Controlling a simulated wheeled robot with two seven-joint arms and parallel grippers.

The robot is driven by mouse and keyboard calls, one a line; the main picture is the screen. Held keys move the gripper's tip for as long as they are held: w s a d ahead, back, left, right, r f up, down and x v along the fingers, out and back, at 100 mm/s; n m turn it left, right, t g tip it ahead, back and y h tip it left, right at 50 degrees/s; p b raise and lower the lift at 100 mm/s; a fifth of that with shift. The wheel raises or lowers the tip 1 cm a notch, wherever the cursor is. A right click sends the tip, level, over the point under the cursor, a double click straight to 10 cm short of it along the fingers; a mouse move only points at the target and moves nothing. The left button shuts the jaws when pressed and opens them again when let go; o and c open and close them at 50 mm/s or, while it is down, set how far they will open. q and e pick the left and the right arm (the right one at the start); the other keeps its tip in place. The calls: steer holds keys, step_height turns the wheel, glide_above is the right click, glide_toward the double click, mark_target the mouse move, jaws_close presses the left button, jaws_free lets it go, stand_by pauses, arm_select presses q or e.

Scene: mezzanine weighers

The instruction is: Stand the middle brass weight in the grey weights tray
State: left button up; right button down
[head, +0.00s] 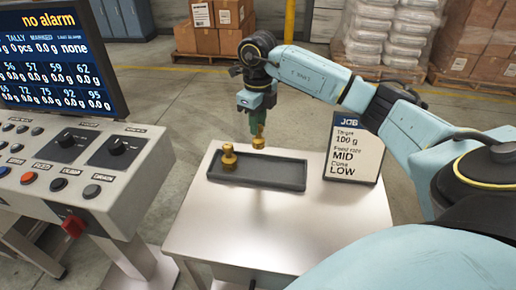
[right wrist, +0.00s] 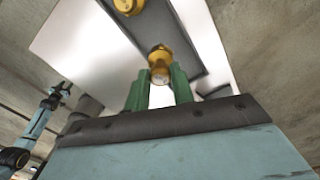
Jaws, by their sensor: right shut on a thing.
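My right gripper (head: 257,122) is shut on a small brass weight (head: 258,141), which hangs upright at the far edge of the grey weights tray (head: 280,174). I cannot tell its exact height above the tray. In the right wrist view the green fingers (right wrist: 159,90) hold this weight (right wrist: 160,60) between their tips, with the dark tray floor beyond it. A larger brass weight (head: 229,159) stands in the left end of the tray; it also shows, cut off, at the top of the right wrist view (right wrist: 128,5). My left gripper is outside the head view; an arm at the wrist view's left is too small to read.
The tray lies on a pale table (head: 230,222). A job card (head: 352,150) reading MID and LOW stands right of the tray. A weigher console (head: 75,165) with a "no alarm" screen (head: 62,55) is at the left. The tray's middle and right are empty.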

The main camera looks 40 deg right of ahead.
step_height(320, 180, down, 10)
steer(key=shift+r, duration=0.15)
stand_by(0.3)
steer(key=shift+f+b, duration=0.25)
steer(key=shift+b, duration=0.1)
steer(key=c, duration=1.2)
jaws_free()
steer(key=shift+r, duration=0.1)
step_height(320, 180, up, 12)
steer(key=shift+r+p, duration=0.15)
steer(key=shift+p, duration=0.2)
